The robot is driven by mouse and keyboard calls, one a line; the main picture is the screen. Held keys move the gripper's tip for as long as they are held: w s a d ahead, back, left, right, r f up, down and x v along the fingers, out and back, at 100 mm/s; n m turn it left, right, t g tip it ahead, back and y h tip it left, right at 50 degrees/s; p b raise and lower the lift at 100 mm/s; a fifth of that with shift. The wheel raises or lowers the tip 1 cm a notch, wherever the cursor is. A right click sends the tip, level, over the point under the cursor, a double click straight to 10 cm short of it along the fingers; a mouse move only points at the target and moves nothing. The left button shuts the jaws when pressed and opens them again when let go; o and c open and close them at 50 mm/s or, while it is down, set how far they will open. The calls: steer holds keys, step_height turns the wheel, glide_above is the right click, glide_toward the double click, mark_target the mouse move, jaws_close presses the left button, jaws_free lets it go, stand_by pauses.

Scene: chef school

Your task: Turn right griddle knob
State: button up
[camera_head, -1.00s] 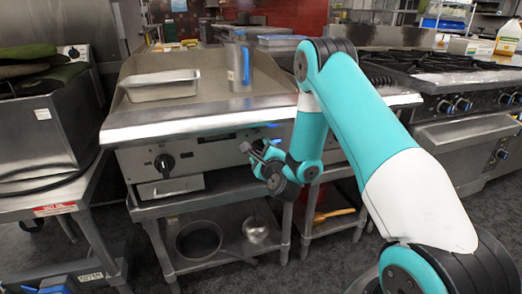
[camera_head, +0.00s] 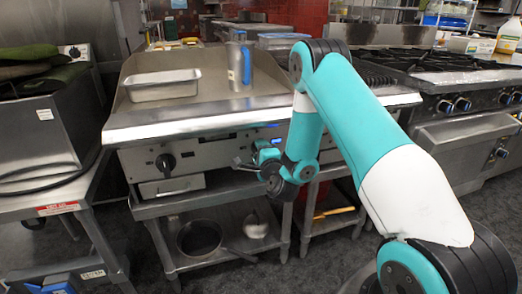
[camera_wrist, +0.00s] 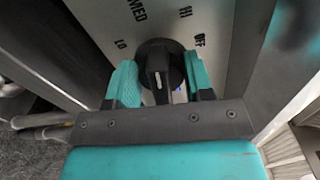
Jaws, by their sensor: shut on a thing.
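The griddle (camera_head: 190,118) has a steel front panel with a black knob (camera_head: 165,163) on its left, apart from my gripper. My gripper (camera_head: 246,162) is at the panel to the right of that knob. In the wrist view, the right griddle knob (camera_wrist: 160,64) is a round black dial with a raised grip bar. The teal fingers of my gripper (camera_wrist: 162,80) stand on both sides of it and are shut on it. LO, MED, HI and OFF are printed around the dial. In the head view my gripper hides this knob.
A steel tray (camera_head: 163,86) and a tall metal container (camera_head: 239,64) stand on the griddle. A range with burners (camera_head: 440,68) is at the right, and another appliance (camera_head: 40,130) is at the left.

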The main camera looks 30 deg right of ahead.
steer(key=shift+w+r+n+p, duration=0.1)
steer(key=shift+w+n+p, duration=0.1)
steer(key=shift+n, duration=0.6)
steer(key=shift+w+n+p, duration=0.1)
steer(key=shift+n+p, duration=0.05)
steer(key=shift+n, duration=0.65)
